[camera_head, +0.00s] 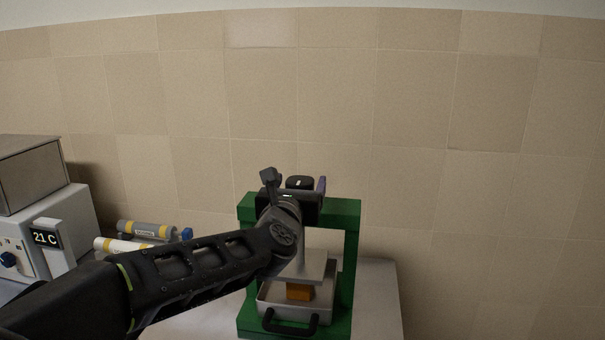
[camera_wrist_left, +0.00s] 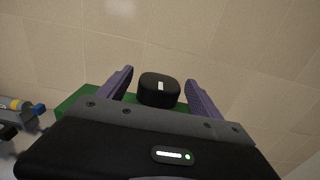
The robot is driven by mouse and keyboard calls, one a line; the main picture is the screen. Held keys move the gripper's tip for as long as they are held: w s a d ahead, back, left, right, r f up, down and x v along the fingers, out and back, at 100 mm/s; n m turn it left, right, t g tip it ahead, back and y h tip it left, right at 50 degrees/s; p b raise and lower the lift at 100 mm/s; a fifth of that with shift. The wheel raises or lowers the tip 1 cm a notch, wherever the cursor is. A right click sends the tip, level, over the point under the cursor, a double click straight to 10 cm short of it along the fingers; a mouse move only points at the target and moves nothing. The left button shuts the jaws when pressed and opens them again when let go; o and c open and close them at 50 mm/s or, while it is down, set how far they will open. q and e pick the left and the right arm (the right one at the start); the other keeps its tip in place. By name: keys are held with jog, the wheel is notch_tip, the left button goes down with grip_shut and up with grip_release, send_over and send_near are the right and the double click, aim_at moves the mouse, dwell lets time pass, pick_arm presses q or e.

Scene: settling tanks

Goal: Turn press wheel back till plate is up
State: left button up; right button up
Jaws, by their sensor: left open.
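The green press frame (camera_head: 352,230) stands on the bench. Its black press wheel (camera_head: 300,181), a knob with a white mark, sits on top; it also shows in the left wrist view (camera_wrist_left: 158,91). My left gripper (camera_head: 304,187) is open at the wheel, its purple fingers one on each side in the left wrist view (camera_wrist_left: 159,80). Contact with the wheel cannot be told. The grey press plate (camera_head: 314,267) is low, directly over an orange-brown block (camera_head: 299,292) in a metal tray (camera_head: 329,292); whether they touch is unclear. My right gripper is not in view.
The tray has a black front handle (camera_head: 291,328). The tiled wall is behind; bare bench (camera_head: 380,300) shows right of the press.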

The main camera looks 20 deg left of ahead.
aim_at(302, 177)
pick_arm(q)
jog(key=p+x, duration=0.1)
jog(key=x, duration=0.3)
jog(key=shift+w, duration=0.1)
jog(key=shift+c, duration=0.5)
jog(key=c, duration=1.3)
jog(key=shift+o, duration=0.2)
